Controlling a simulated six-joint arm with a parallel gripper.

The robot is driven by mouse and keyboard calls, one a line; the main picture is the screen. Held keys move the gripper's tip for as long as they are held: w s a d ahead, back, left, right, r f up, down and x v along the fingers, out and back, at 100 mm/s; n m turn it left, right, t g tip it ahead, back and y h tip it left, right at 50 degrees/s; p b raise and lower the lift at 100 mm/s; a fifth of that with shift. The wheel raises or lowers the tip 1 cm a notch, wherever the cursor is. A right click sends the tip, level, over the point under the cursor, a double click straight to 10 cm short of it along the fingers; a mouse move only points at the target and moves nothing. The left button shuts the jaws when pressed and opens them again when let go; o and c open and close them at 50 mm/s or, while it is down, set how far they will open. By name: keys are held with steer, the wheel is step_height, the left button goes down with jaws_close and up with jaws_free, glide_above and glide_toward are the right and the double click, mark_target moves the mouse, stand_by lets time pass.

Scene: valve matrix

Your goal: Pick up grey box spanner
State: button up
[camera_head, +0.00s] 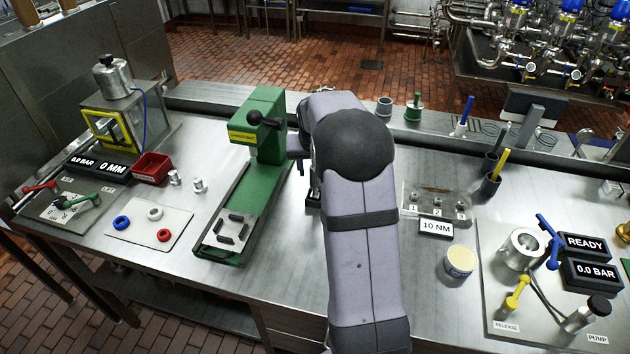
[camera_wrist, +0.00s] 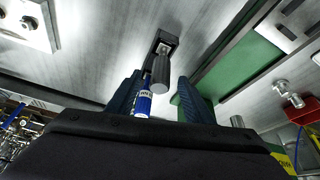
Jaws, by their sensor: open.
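In the wrist view, a grey cylindrical piece (camera_wrist: 161,72), which looks like the grey box spanner, lies in front of my fingers, its far end by a dark block (camera_wrist: 167,40). A blue and white labelled part (camera_wrist: 143,103) shows just below it, between the fingers; I cannot tell whether the two are joined. My gripper (camera_wrist: 160,92) is open, with one dark finger on each side of these parts, and no grip on them is visible. In the head view, my arm covers the gripper and the spanner.
A green press (camera_head: 262,150) stands close left of my arm. A clear plate with numbered positions (camera_head: 410,212), a 10 NM display (camera_head: 436,228) and a cream-topped jar (camera_head: 460,262) are on the right. Grey (camera_head: 384,107) and green (camera_head: 413,110) items stand behind. Bare bench lies in front of the press.

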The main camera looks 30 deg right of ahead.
steer(key=shift+f+m, duration=0.2)
steer(key=shift+m, duration=0.1)
steer(key=shift+f, duration=0.15)
steer(key=shift+p+x, duration=0.6)
steer(key=shift+x, duration=0.3)
steer(key=shift+f, duration=0.1)
steer(key=shift+p+x, duration=1.6)
steer(key=shift+x, duration=0.9)
steer(key=shift+w, duration=0.1)
jaws_close()
